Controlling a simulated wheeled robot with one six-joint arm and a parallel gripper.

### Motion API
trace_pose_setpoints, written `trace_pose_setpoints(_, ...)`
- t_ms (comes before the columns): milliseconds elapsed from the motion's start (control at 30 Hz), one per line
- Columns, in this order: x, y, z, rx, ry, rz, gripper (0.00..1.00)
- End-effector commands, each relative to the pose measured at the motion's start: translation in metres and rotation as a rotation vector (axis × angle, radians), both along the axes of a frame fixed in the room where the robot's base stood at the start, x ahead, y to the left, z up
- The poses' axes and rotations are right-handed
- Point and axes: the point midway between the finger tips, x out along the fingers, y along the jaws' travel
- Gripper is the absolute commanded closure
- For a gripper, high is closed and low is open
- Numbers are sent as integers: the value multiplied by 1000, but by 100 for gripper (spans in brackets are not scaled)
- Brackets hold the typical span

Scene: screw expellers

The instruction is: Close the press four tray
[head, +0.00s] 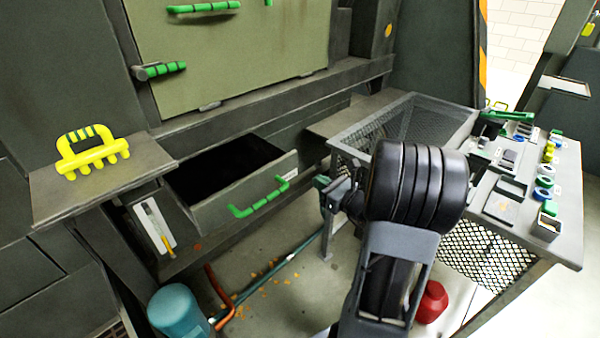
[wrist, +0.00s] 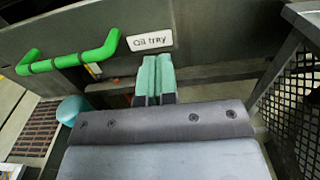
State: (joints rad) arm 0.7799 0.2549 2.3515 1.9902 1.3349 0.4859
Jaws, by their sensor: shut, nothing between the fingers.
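The press tray (head: 225,208) is a grey metal drawer, pulled out of the machine with its dark inside showing in the head view. It has a green handle (head: 262,197) on its front. In the wrist view the tray front (wrist: 205,62) carries a white "Oil tray" label (wrist: 150,40), with the green handle (wrist: 68,62) to its left. No press number is readable. My gripper (wrist: 156,78) is shut and empty, its green fingertips together just below the label and right of the handle. In the head view my gripper (head: 322,184) is right of the tray front; contact cannot be told.
A mesh basket table (head: 405,110) and a parts bench (head: 520,200) stand to the right. A yellow comb-like tool (head: 92,152) lies on the left shelf. A blue-green container (head: 178,310), a red container (head: 432,302) and pipes (head: 220,290) are on the floor.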

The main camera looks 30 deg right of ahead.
Motion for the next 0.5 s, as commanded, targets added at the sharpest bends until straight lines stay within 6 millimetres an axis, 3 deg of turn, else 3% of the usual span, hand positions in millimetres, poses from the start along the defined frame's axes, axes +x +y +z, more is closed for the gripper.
trace_pose_setpoints(200,39,14,-2,-1,0,6,100)
trace_pose_setpoints(500,73,24,-1,-2,-1,3,100)
